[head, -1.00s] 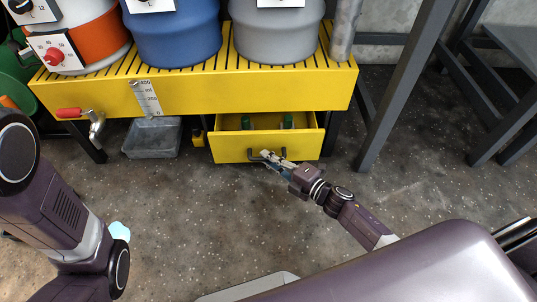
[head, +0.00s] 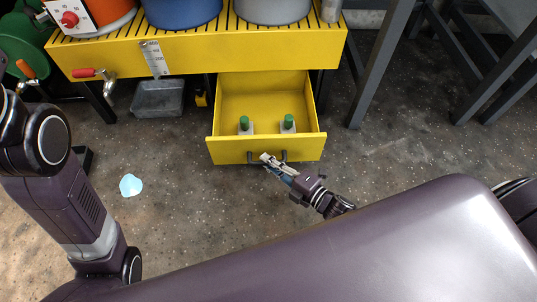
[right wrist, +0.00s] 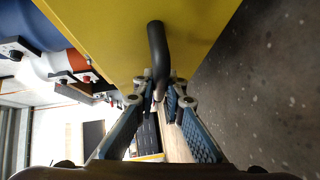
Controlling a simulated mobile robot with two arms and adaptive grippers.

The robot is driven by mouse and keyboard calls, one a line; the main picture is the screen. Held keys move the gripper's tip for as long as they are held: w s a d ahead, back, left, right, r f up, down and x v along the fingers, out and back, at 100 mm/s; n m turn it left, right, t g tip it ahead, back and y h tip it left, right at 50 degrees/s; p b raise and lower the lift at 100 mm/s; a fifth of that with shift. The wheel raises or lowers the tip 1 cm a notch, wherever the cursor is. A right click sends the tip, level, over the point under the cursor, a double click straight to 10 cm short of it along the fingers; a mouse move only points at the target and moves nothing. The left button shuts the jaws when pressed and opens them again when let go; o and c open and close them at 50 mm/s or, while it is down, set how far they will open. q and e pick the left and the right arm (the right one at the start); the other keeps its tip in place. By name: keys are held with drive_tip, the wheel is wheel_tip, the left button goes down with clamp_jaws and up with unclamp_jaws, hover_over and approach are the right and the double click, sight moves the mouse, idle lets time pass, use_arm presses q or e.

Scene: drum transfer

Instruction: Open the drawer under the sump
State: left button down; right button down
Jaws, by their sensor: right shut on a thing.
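The yellow drawer (head: 227,151) under the yellow sump (head: 215,52) stands well out, its inside showing. Two green-capped bottles (head: 245,124) (head: 288,122) stand in it. On its front is a dark bar handle (head: 283,156), which also shows in the right wrist view (right wrist: 157,50). My right gripper (head: 268,160) is shut on the handle; in the right wrist view its two blue-padded fingers (right wrist: 160,95) sit on either side of the bar. My left arm shows at the left of the head view, but its gripper is not visible.
A grey metal tray (head: 158,98) lies on the floor under the sump's left part, below a tap with a red handle (head: 90,73). A light blue patch (head: 131,185) lies on the floor. A grey table leg (head: 378,70) stands right of the sump. The floor before the drawer is clear.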

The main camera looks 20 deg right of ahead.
drive_tip(key=shift+s, duration=0.15)
drive_tip(key=c, duration=2)
unclamp_jaws()
drive_tip(key=shift+o, duration=0.2)
drive_tip(key=shift+s, duration=0.1)
drive_tip(key=v, duration=1.1)
drive_tip(key=shift+s+d, duration=0.2)
drive_tip(key=shift+s, duration=0.2)
drive_tip(key=shift+r, duration=0.1)
